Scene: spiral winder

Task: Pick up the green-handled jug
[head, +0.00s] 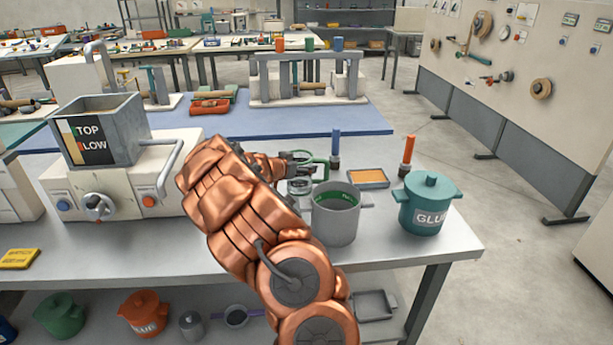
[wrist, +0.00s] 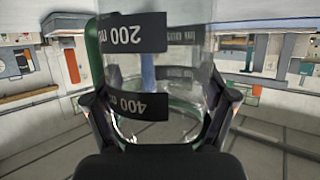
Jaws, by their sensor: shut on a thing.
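The clear jug (head: 298,185) with a green handle (head: 321,160) is at the end of my arm in the head view, behind the grey pot. In the wrist view the jug (wrist: 180,60) fills the middle, with black 200 and 400 ml labels appearing upside down and the green handle (wrist: 93,55) at the left. My gripper (head: 297,157) is shut on the jug, with one dark finger on each side of its body in the wrist view (wrist: 160,112). My arm partly hides the jug in the head view, and I cannot tell whether its base touches the bench.
A grey pot (head: 334,222) with green inside stands close in front of the jug. A teal lidded glue pot (head: 428,208) stands to the right near the bench edge. An orange-filled tray (head: 368,178) lies behind. A grey hopper machine (head: 128,150) stands left.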

